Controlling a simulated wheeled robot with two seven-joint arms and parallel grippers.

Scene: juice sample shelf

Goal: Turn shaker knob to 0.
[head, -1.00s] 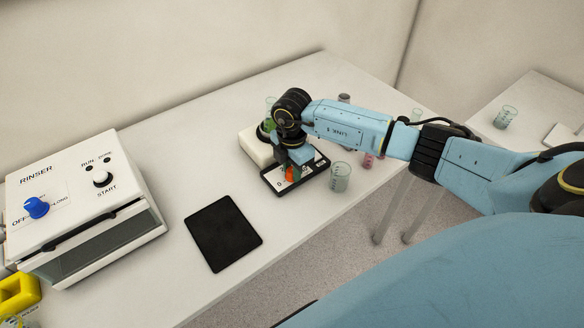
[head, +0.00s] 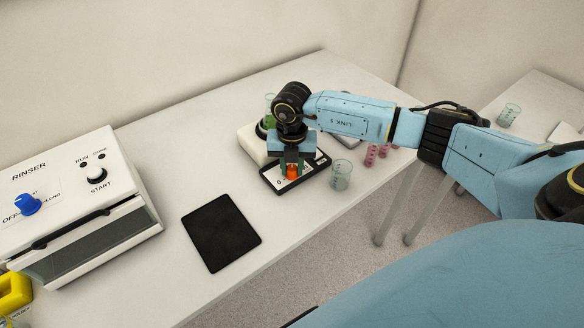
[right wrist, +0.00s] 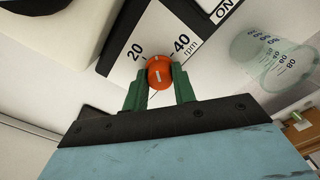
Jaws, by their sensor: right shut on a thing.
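The shaker (head: 250,147) is a white unit with a dark-edged front panel on the table, partly hidden by my right arm. Its orange-red knob (head: 292,172) stands on the panel, with a printed 0 at its left in the head view. My right gripper (head: 291,167) points down and is shut on the knob. In the right wrist view the green fingers (right wrist: 159,84) hold the knob (right wrist: 159,71) from both sides. The labels 20 and 40 rpm show beyond it. A short pale mark is on the knob's top; its exact setting I cannot tell. My left gripper is out of view.
A clear beaker (head: 341,176) stands close to the right of the shaker panel. A green-filled vessel (head: 270,121) is on the shaker, partly hidden. A black pad (head: 221,233) lies in front, and the rinser (head: 75,200) stands at left. Pink vials (head: 371,156) are at right.

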